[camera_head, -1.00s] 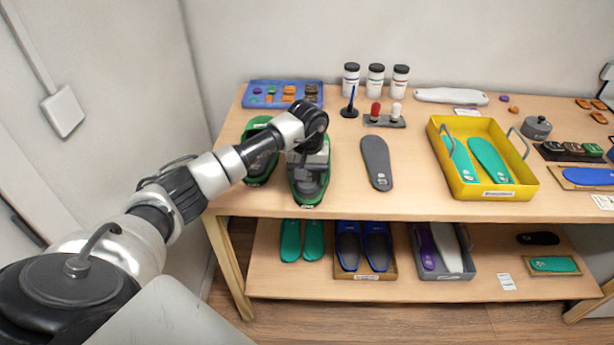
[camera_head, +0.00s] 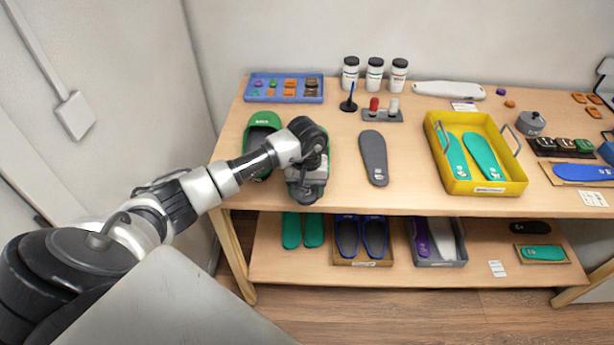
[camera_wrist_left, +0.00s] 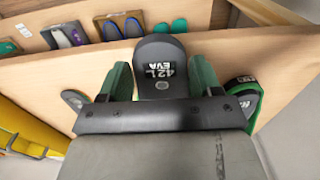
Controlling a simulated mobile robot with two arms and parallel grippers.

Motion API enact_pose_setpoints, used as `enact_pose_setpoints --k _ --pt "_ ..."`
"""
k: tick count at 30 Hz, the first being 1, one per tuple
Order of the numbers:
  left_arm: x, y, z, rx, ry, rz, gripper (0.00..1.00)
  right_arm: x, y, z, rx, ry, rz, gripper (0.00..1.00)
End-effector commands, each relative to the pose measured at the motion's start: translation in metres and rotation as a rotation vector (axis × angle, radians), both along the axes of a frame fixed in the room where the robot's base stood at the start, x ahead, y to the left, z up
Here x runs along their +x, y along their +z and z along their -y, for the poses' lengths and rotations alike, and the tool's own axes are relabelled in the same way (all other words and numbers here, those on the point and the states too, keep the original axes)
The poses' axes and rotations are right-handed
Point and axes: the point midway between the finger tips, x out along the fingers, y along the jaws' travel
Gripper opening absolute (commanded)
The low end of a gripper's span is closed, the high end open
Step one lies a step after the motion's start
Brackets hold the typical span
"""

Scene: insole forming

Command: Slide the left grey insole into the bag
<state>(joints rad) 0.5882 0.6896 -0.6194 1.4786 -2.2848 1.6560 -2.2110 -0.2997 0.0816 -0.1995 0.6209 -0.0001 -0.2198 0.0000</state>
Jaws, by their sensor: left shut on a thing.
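The left wrist view shows the heel of this grey insole (camera_wrist_left: 162,50), printed "42 L EVA", sticking out past the gripper between two green sides. A separate dark grey insole (camera_head: 374,158) lies on the table to the right. I cannot make out a bag. My right gripper is not in view.
A yellow tray (camera_head: 487,188) with two teal insoles stands to the right. A blue tray (camera_head: 284,88) of small parts, white jars (camera_head: 374,75) and a stand (camera_head: 382,116) line the back. The lower shelf (camera_head: 300,266) holds more insoles. The front middle tabletop is clear.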

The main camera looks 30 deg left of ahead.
Motion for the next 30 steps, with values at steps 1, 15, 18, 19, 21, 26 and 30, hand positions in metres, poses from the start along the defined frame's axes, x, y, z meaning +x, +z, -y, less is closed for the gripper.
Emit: enact_pose_setpoints --k 1,15,18,19,21,26,30 --pt "-0.002 0.005 0.001 0.001 0.000 0.001 0.41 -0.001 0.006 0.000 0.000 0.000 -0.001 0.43" --pt "-0.005 0.039 0.003 0.001 0.000 0.003 0.41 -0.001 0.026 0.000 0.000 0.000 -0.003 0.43" --pt "-0.006 0.045 0.004 0.001 0.001 0.003 0.41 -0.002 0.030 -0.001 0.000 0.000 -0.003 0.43" --pt "-0.006 0.047 0.004 0.001 0.001 0.003 0.41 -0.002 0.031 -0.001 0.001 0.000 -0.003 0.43" --pt "-0.007 0.051 0.004 0.000 0.001 0.002 0.41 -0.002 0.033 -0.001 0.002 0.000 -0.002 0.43" --pt "-0.008 0.056 0.005 0.000 0.000 0.001 0.41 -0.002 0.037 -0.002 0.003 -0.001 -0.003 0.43" --pt "-0.009 0.059 0.005 0.000 0.000 0.001 0.41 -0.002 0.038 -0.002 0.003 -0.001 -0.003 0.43"
